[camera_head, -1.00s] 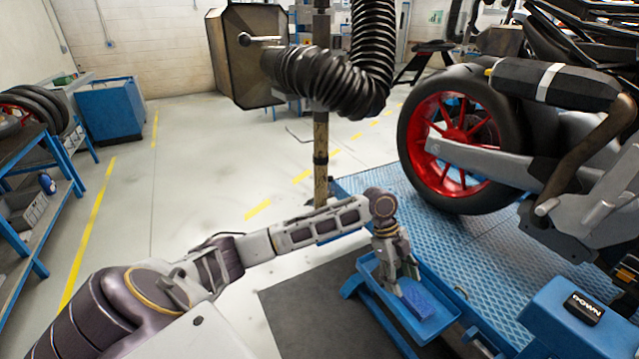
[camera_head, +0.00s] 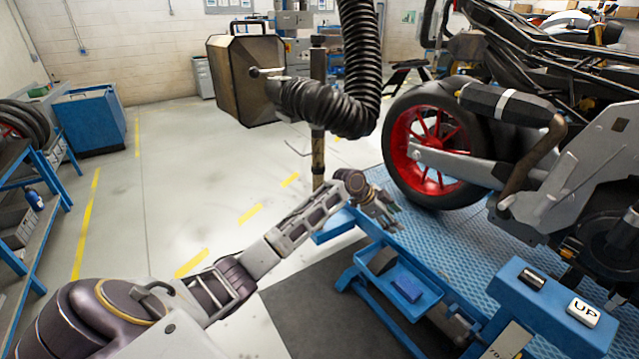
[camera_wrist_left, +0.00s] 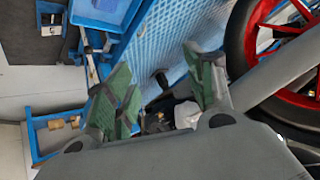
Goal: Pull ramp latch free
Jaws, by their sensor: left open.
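My left gripper (camera_head: 390,222) is open beside the near edge of the blue lift platform (camera_head: 432,231), close to the rear wheel. In the left wrist view its two green-padded fingers (camera_wrist_left: 160,88) are spread apart with nothing held between them. A small black knob (camera_wrist_left: 160,77) shows between the fingertips, against the blue platform; I cannot tell for certain whether it is the ramp latch. Dark and pale parts lie deeper between the fingers and are hard to make out. My right gripper is not in view.
A blue tray (camera_head: 372,286) with a dark block (camera_head: 381,261) and a blue block (camera_head: 408,289) stands in front of the platform. The motorcycle's red wheel (camera_head: 425,150) is close on the right. A black hose (camera_head: 335,110) hangs behind.

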